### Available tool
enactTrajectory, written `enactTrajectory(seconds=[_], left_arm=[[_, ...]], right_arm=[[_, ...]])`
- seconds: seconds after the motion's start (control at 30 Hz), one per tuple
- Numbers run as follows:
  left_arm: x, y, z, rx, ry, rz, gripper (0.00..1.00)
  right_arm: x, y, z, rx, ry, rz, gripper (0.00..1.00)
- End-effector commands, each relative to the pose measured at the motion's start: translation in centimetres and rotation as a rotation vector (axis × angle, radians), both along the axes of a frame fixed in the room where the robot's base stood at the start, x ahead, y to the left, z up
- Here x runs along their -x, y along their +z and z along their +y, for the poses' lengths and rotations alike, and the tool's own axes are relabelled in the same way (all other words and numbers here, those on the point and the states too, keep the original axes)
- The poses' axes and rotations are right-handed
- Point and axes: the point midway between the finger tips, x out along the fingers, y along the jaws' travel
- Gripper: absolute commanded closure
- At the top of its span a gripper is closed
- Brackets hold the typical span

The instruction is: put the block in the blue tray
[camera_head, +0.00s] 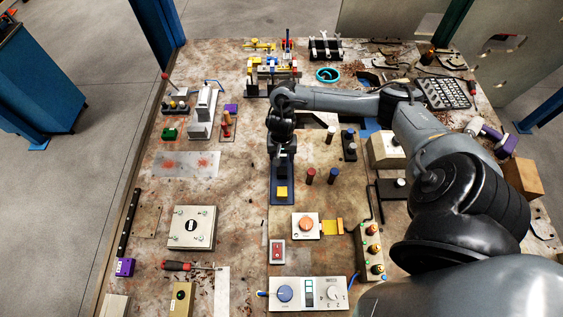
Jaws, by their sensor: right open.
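A small yellow block (282,191) shows within the outline of the dark blue tray (273,200), near its front end. My right gripper (282,178) points down over the tray, just behind the yellow block. It is open, and its fingers are dark and hard to tell from the tray. I see no clear grip on the block. The gripper and wrist hide the back part of the tray. My left gripper is out of the picture.
Red and blue pegs (321,176) stand just right of the tray. A box with an orange knob (306,224) and a red switch (277,252) lie in front. A grey plate (186,165) lies to the left. The worktop between plate and tray is mostly clear.

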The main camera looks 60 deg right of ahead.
Motion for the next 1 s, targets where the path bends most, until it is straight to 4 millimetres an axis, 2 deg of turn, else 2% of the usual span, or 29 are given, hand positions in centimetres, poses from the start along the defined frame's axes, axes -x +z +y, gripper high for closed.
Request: enactTrajectory(seconds=[0.13, 0.23, 0.33, 0.43, 0.5, 0.63, 0.7, 0.8, 1.0], left_arm=[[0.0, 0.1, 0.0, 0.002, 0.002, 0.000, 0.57], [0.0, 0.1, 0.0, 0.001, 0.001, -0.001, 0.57], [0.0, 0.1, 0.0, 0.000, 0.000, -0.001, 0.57], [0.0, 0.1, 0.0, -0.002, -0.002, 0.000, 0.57], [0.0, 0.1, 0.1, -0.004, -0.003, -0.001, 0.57], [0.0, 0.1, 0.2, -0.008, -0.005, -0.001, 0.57], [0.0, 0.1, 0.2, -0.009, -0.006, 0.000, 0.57], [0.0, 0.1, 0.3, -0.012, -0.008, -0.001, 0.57], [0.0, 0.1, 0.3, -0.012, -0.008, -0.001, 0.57]], right_arm=[[-0.4, -0.2, 2.1, -0.013, 0.086, -0.031, 0.42], [-1.0, -1.2, 5.5, -0.029, 0.228, -0.094, 0.42], [-1.8, -2.3, 10.7, -0.041, 0.424, -0.197, 0.42], [-2.2, -2.5, 16.6, -0.032, 0.628, -0.325, 0.42], [-2.2, -1.9, 20.3, -0.006, 0.752, -0.412, 0.42], [-1.5, 0.2, 25.2, 0.075, 0.920, -0.527, 0.42], [-0.8, 1.7, 26.6, 0.129, 0.982, -0.554, 0.42], [0.8, 3.6, 27.3, 0.196, 1.048, -0.546, 0.42], [5.4, 6.4, 25.8, 0.243, 1.139, -0.428, 0.42]])
